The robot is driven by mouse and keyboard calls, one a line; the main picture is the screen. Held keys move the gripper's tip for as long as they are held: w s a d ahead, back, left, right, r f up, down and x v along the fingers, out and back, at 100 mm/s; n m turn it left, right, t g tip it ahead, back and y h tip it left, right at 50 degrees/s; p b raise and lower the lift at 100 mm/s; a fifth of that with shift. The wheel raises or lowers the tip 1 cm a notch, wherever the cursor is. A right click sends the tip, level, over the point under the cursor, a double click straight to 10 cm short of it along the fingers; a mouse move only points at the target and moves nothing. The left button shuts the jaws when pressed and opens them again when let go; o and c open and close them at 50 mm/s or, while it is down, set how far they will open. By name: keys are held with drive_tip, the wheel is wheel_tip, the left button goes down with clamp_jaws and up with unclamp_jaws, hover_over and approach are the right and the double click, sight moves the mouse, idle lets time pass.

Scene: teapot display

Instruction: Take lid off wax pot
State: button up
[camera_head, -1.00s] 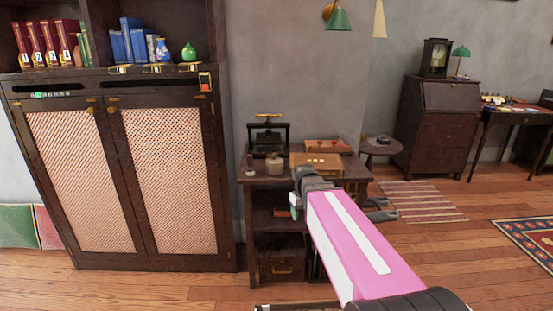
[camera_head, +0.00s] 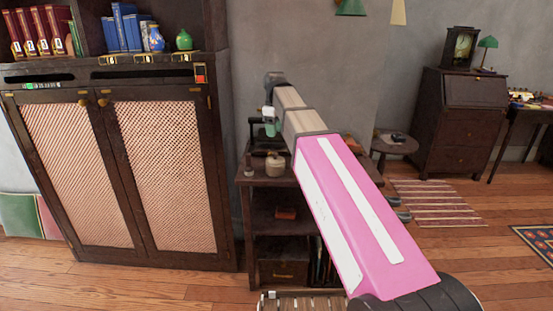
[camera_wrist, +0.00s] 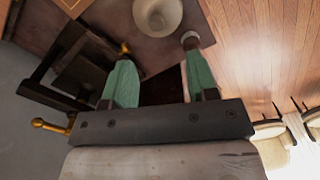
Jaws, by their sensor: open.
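The wax pot (camera_head: 275,166), small, round and cream-coloured, stands on the dark side table (camera_head: 262,182). A small knob-like top shows on it in the head view, so its lid appears to be on. In the wrist view the pot (camera_wrist: 157,14) is at the top edge, partly cut off, as pale rings. My gripper (camera_wrist: 157,44) has two green fingers spread apart with nothing between them. The pot is beyond the fingertips, apart from them. In the head view my gripper (camera_head: 269,127) is above the table, higher than the pot; its fingers are small there.
A black press (camera_head: 257,139) stands behind the pot and shows beside the left finger in the wrist view (camera_wrist: 75,85). A small pale-topped item (camera_head: 249,171) stands left of the pot. My arm hides the table's right part. A tall cabinet (camera_head: 165,175) is at left.

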hover_over(275, 153)
drive_tip(key=f, duration=0.5)
drive_tip(key=shift+s, duration=0.2)
drive_tip(key=shift+w+f, duration=0.15)
drive_tip(key=shift+f, duration=1.3)
drive_tip(key=shift+w+f, duration=0.1)
drive_tip(key=shift+f, duration=1.3)
drive_tip(key=c, duration=1)
